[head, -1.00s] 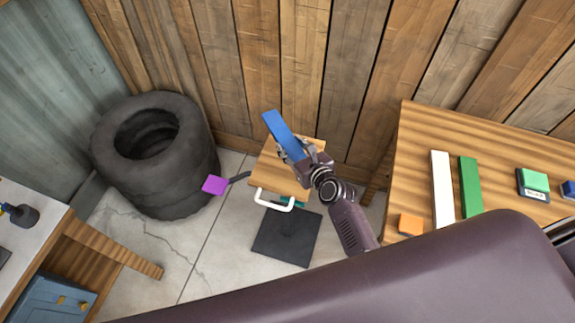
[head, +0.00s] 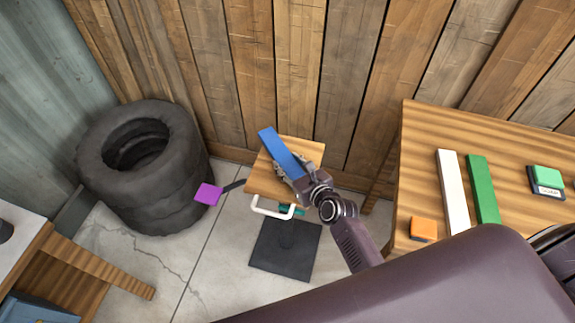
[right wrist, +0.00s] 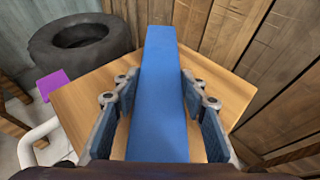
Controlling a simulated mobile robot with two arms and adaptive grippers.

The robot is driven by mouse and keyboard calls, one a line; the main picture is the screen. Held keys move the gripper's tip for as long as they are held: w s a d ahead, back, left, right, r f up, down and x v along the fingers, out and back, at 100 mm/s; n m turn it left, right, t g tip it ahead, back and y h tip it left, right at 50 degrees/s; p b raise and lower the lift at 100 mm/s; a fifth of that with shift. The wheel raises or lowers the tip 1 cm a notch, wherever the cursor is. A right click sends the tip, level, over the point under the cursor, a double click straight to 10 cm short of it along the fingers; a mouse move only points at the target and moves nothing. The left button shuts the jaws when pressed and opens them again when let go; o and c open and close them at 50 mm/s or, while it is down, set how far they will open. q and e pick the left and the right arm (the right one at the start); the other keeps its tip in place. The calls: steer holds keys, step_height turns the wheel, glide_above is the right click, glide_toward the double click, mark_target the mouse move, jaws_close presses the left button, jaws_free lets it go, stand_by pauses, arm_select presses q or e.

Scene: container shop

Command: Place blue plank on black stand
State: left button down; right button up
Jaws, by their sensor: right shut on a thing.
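The blue plank (head: 273,144) is held in my right gripper (head: 291,168), over the wooden top (head: 262,182) of a small stand. The stand's black square base (head: 285,250) rests on the floor below. In the right wrist view the plank (right wrist: 163,90) runs lengthwise between the two fingers (right wrist: 158,100), with the wooden top (right wrist: 85,100) beneath it. I cannot tell whether the plank touches the top. My left gripper is not in view.
A white curved handle (head: 272,211) and a purple square on a dark arm (head: 208,194) project from the stand. Stacked tires (head: 140,170) stand to the left. The right table (head: 425,150) holds a white plank (head: 452,190), a green plank (head: 483,188) and an orange block (head: 423,229).

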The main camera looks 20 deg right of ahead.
steer(key=o, duration=1.3)
steer(key=shift+f, duration=0.1)
steer(key=shift+o, duration=0.2)
steer(key=shift+s, duration=0.1)
steer(key=shift+s+r, duration=0.1)
steer(key=shift+r, duration=0.15)
steer(key=v, duration=1.1)
steer(key=shift+s+r, duration=0.1)
steer(key=shift+s, duration=0.25)
